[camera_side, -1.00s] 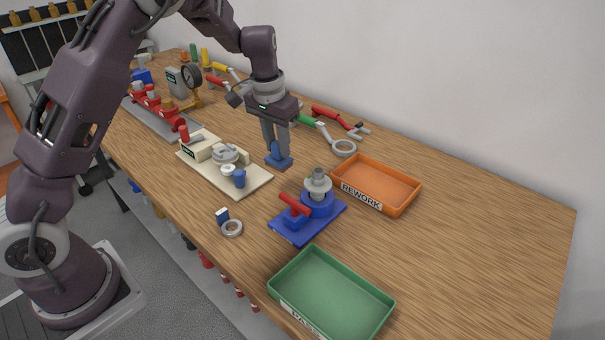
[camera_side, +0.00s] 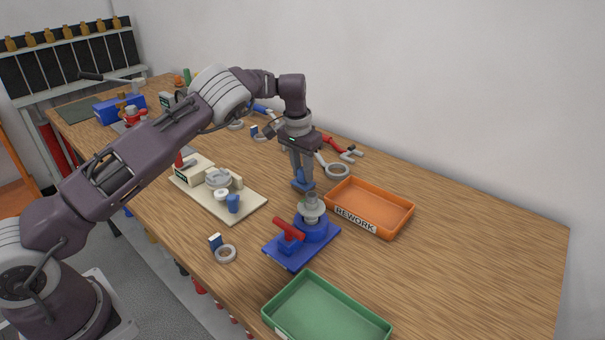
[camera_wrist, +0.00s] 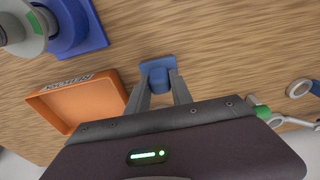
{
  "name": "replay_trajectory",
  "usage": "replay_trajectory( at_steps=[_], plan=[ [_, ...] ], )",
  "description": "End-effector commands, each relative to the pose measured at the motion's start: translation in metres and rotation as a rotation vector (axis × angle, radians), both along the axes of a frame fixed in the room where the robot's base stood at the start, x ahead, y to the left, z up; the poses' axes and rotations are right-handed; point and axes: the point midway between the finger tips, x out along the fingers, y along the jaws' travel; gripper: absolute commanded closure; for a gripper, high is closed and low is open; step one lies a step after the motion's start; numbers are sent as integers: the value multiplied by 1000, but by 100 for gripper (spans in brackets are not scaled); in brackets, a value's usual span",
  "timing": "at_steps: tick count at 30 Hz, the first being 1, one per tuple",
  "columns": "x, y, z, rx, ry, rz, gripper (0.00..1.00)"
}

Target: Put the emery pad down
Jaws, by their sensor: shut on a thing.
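The emery pad (camera_side: 303,184) is a small blue block with a flat blue base. My gripper (camera_side: 303,172) is shut on it and points down, just behind the blue valve fixture and left of the orange tray. In the wrist view the pad (camera_wrist: 158,68) sits between the two fingertips of my gripper (camera_wrist: 159,85), with bare wood around it. I cannot tell whether its base touches the table or is slightly above it.
The blue fixture (camera_side: 282,252) with a red clamp handle and grey valve part stands in front. The orange REWORK tray (camera_side: 410,212) is to the right, the green tray (camera_side: 268,308) at the front. A cream fixture board (camera_side: 245,208) lies left. Tools (camera_side: 337,171) lie behind.

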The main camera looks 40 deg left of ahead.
Motion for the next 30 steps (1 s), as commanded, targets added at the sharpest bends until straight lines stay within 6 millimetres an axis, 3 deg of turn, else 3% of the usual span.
replay_trajectory(
  at_steps=[2, 11, 12, 15, 25, 30],
  plan=[
    [0, 0, -9, 0, 1, 1, 100],
    [0, 0, -11, 0, -1, 1, 100],
    [0, 0, -11, 0, -1, 1, 69],
    [0, 0, -11, 0, -1, 1, 51],
    [0, 0, -8, 1, -1, 0, 51],
    [-3, 0, 29, 0, -7, 1, 51]
  ],
)
